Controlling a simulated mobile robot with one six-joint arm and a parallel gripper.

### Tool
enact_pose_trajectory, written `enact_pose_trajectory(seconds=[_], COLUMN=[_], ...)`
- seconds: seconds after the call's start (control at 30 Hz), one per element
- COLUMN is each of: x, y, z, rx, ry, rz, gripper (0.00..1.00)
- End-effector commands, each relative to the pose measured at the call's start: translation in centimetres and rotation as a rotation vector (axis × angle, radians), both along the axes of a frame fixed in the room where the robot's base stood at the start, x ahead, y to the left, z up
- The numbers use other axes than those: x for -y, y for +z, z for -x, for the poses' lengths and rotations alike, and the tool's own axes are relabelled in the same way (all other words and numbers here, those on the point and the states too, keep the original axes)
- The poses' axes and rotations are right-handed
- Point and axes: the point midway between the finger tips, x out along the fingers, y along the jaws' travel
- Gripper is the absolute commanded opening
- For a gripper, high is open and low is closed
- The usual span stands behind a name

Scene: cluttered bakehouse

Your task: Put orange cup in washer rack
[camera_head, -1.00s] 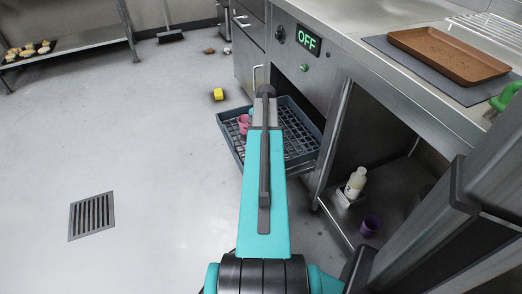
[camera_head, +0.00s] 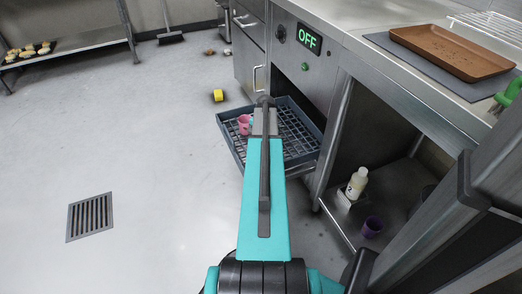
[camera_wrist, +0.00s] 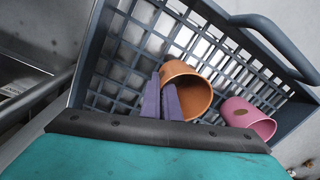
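The orange cup (camera_wrist: 203,88) is in the wrist view, tipped with its mouth toward the camera, over or on the grid of the grey washer rack (camera_wrist: 108,58). My gripper (camera_wrist: 162,95) has its two fingers close together at the cup's left wall, one outside and one across the mouth, and looks shut on that wall. Whether the cup touches the grid is not clear. In the head view the rack (camera_head: 232,149) is pulled out below the counter, and my arm hides the orange cup and gripper.
A pink cup (camera_wrist: 247,118) lies in the rack right of the orange cup; it also shows in the head view (camera_head: 243,122). A yellow object (camera_head: 218,95) is on the floor. The left floor is mostly clear.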

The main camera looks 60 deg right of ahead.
Motion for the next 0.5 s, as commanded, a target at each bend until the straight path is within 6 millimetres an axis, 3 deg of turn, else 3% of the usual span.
enact_pose_trajectory(seconds=[0.07,0.2,0.5], x=[0.01,0.02,0.02], y=[-0.17,-0.17,-0.14], z=[0.00,0.00,0.02], rx=[0.000,0.000,0.000], ry=[0.000,0.000,0.000], rz=[0.000,0.000,0.000], gripper=[0.00,0.21,0.21])
